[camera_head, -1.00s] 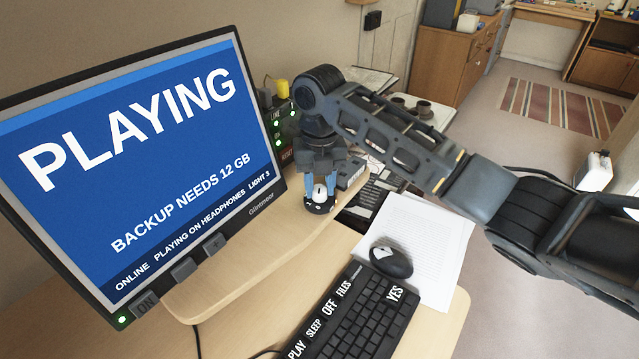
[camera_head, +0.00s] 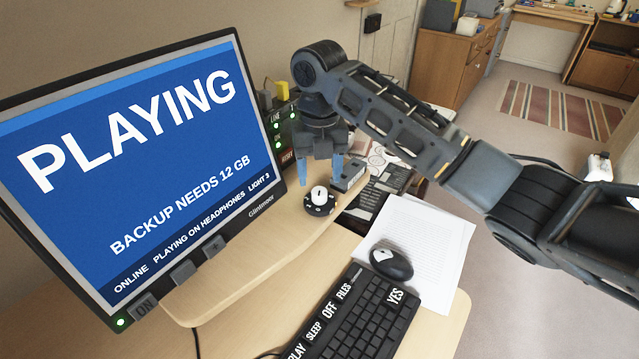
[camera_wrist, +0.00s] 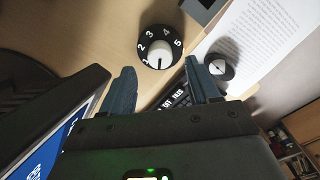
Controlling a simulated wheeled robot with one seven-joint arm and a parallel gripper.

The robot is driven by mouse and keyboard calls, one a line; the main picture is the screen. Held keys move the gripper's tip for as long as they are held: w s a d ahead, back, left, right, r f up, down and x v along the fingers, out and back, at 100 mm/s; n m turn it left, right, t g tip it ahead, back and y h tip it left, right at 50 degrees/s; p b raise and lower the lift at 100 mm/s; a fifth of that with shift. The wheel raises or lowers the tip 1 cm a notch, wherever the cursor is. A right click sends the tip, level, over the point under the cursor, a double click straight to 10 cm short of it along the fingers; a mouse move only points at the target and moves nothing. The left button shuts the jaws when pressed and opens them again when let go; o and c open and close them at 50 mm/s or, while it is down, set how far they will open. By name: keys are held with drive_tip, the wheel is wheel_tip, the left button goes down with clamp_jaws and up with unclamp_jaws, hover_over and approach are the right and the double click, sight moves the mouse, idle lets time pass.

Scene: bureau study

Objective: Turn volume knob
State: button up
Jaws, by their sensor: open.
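The volume knob (camera_head: 319,195) is a white cap on a round black dial, standing on the raised wooden shelf right of the monitor. In the wrist view the knob (camera_wrist: 159,52) shows white numbers 1 to 5 around it and a small dark mark at the cap's lower edge. My gripper (camera_head: 320,171) is open and empty, its blue fingers apart and just above the knob, not touching it. In the wrist view my gripper (camera_wrist: 160,70) has its fingertips on either side, below the dial in the picture. The monitor (camera_head: 140,150) reads PLAYING.
A black keyboard (camera_head: 355,318) and a mouse (camera_head: 391,262) on white paper (camera_head: 437,245) lie in front. A grey box (camera_head: 350,176) stands close right of my fingers. A panel with green lights (camera_head: 280,128) is behind. The shelf left of the knob is clear.

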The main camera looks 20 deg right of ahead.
sight(319, 191)
drive_tip(key=shift+r, duration=1.85)
